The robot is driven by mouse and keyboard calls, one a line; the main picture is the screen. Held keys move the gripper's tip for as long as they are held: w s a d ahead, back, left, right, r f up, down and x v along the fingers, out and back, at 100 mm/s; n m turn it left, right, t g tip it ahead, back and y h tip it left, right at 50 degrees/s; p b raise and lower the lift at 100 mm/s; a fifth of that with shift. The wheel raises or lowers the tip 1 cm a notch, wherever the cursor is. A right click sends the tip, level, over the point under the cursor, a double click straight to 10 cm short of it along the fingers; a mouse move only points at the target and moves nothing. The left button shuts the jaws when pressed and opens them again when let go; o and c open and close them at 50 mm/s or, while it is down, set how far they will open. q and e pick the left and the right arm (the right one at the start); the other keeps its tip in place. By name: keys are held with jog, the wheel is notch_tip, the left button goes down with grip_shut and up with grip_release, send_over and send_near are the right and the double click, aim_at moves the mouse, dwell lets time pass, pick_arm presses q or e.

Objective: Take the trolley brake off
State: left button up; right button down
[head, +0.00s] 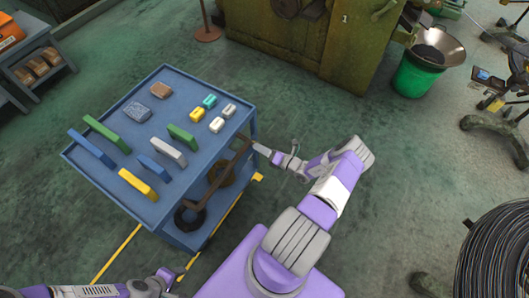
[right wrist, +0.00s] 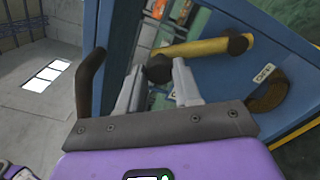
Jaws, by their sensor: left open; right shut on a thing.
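The blue trolley (head: 97,173) stands left of centre in the head view. In the right wrist view a yellow lever (right wrist: 205,47) with a dark round end (right wrist: 238,43) lies across the trolley's blue side panel (right wrist: 215,78). My right gripper (right wrist: 158,76) is shut on the dark knob (right wrist: 159,66) at the lever's near end. In the head view my right gripper (head: 258,148) is at the trolley's right side. My left gripper (head: 172,274) is open and empty at the bottom left.
Several coloured blocks (head: 138,110) lie on the trolley top. A dark handle bar (head: 228,168) juts from its right side. A green machine (head: 300,45) and a green bucket (head: 414,76) stand behind. A cable coil (head: 497,255) is at right. Floor between is clear.

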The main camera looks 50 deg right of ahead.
jog(key=shift+d+r, duration=0.15)
jog(key=shift+d, duration=0.05)
dwell(0.4)
jog(key=c, duration=0.8)
grip_release()
jog(key=s, duration=0.5)
jog(key=s+d, duration=0.1)
jog(key=s, duration=0.1)
jog(key=shift+s+p, duration=0.25)
jog(key=shift+p, duration=0.1)
